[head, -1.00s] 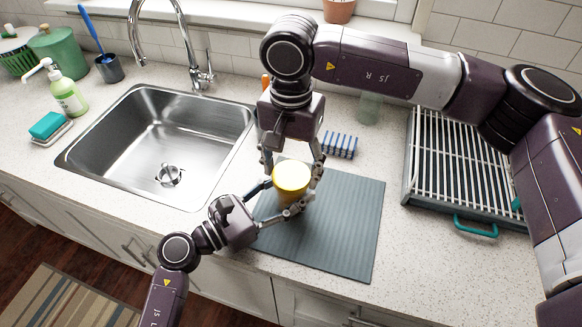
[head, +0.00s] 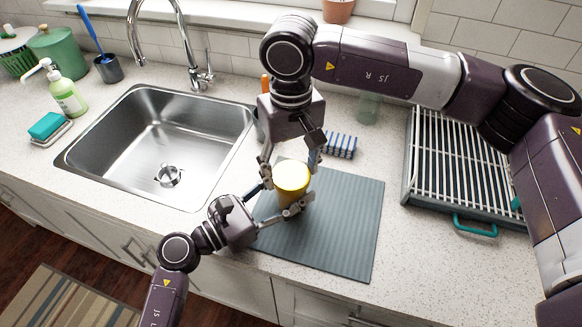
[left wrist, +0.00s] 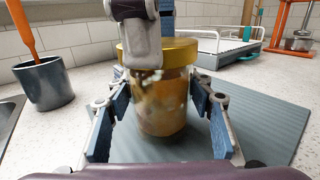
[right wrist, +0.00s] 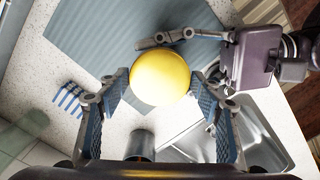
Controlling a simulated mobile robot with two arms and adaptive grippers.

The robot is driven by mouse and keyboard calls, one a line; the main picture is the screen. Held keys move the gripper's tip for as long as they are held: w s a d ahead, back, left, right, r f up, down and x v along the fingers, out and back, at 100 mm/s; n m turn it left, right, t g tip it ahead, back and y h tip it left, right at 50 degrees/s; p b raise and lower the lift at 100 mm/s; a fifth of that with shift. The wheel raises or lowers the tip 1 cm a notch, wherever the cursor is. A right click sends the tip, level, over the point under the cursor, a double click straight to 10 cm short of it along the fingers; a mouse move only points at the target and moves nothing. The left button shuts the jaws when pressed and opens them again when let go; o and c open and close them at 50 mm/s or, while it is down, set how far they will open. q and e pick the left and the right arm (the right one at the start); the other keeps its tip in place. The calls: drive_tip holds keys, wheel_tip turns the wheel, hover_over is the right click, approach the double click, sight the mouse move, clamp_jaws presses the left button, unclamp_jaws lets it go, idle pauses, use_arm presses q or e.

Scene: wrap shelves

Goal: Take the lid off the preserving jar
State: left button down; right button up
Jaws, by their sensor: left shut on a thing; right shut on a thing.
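The preserving jar (left wrist: 160,110) stands upright on the grey-blue ribbed mat (head: 345,225), with a cloudy tan look through its glass. Its round gold-yellow lid (head: 292,175) is on top and also shows in the right wrist view (right wrist: 160,78). My left gripper (head: 284,198) is shut on the jar's body from the front left, one finger on each side. My right gripper (head: 290,170) reaches down from above and is shut on the lid's rim. One of its fingers partly hides the lid and jar in the left wrist view. I see no gap between lid and jar.
The steel sink (head: 160,145) lies left of the mat. A blue-striped item (head: 340,145) lies behind the mat. A dish rack (head: 465,165) stands at right. The mat's right part is clear.

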sight(291, 175)
drive_tip(key=shift+r, duration=0.3)
drive_tip(key=shift+r, duration=0.85)
drive_tip(key=shift+r, duration=2)
use_arm(q)
drive_tip(key=c, duration=0.9)
unclamp_jaws()
drive_tip(key=shift+o, duration=0.2)
drive_tip(key=shift+a, duration=0.1)
